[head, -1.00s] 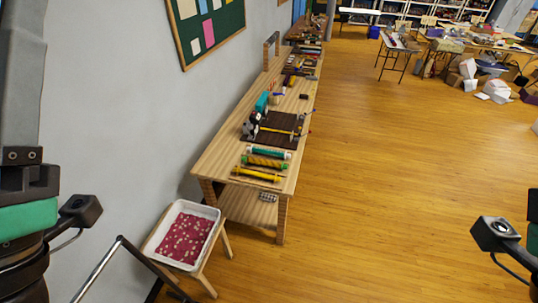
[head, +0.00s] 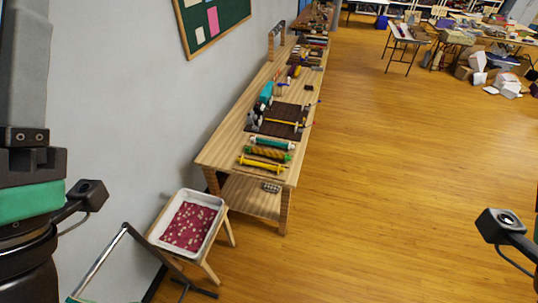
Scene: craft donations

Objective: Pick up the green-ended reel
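Three long reels lie side by side across the near end of a wooden workbench (head: 228,160). The farthest is a teal reel (head: 270,143). The middle one is a green-and-yellow reel (head: 266,153), with green showing at its ends. The nearest is a yellow reel (head: 262,164). They are small here, so I cannot tell their end colours for certain. My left arm stands at the left edge and part of my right arm shows at the right edge. Neither gripper's fingers are in view, and both arms are well away from the reels.
A white tray (head: 214,202) of dark red material stands on a small wooden stool before the bench. A dark board (head: 284,112) and tools lie farther along the bench. A wall bounds the left. The wooden floor (head: 390,180) right of the bench is clear; cluttered tables stand far right.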

